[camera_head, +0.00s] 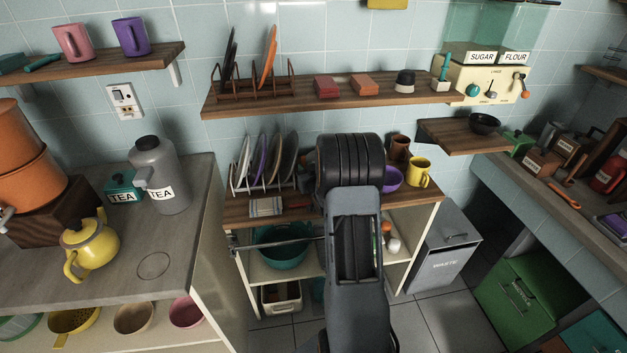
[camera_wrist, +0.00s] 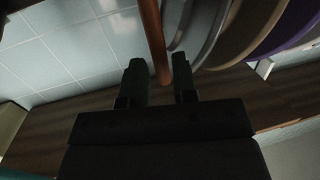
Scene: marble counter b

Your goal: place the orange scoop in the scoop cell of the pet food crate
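An orange scoop-like object (camera_head: 564,196) lies on the right counter, near its front edge, apart from my gripper. A dark wooden crate (camera_head: 606,160) at the far right holds a red jar; I cannot tell whether it is the pet food crate, and no scoop cell is readable. My gripper (camera_wrist: 159,80) is hidden behind my arm in the head view. In the wrist view its two dark fingers stand apart. A narrow reddish-brown edge (camera_wrist: 153,40) shows between or behind them, with slight gaps; I see no grip on it.
Plates in a rack (camera_head: 262,165) stand left of my arm. Overhead is a wooden shelf (camera_head: 330,92). A grey waste bin (camera_head: 441,250) stands below the gap between counters.

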